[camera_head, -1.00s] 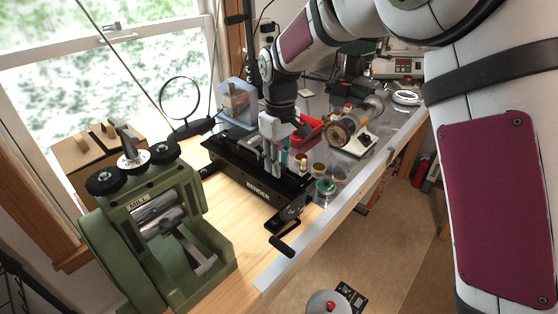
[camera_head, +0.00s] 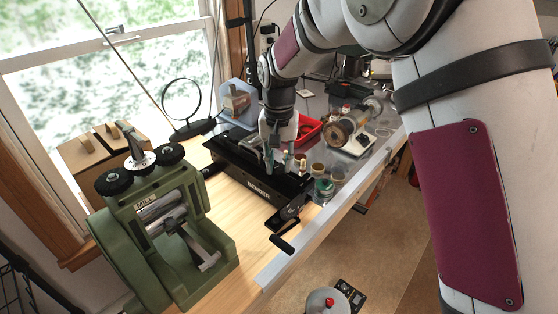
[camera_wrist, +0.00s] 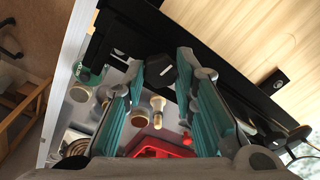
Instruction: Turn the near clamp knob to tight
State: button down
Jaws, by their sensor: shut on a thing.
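The black bender (camera_head: 240,178) stands on the wooden bench, with its crank handle (camera_head: 282,243) at the near end. It also shows as a long dark body in the wrist view (camera_wrist: 222,70). My gripper (camera_head: 270,163) points down over the bender's top. In the wrist view its teal-padded fingers (camera_wrist: 160,68) stand on either side of a dark faceted knob (camera_wrist: 159,70), which I take for the near clamp knob. My gripper is shut on it. In the head view the fingers hide the knob, and I cannot tell how tight it is.
A green rolling mill (camera_head: 165,235) stands at the left front. Small jars (camera_head: 324,188), a red tray (camera_head: 308,130) and a spool machine (camera_head: 345,138) crowd the right side. A magnifier (camera_head: 182,98) stands behind. Bare wood (camera_head: 228,212) lies between mill and bender.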

aim_at(279, 168)
jog(key=shift+a+m+p, duration=0.15)
jog(key=shift+m+p, duration=0.15)
jog(key=shift+m, duration=1)
jog(key=c, duration=1.3)
grip_release()
notch_tip(279, 168, up, 12)
jog(key=shift+s, duration=0.35)
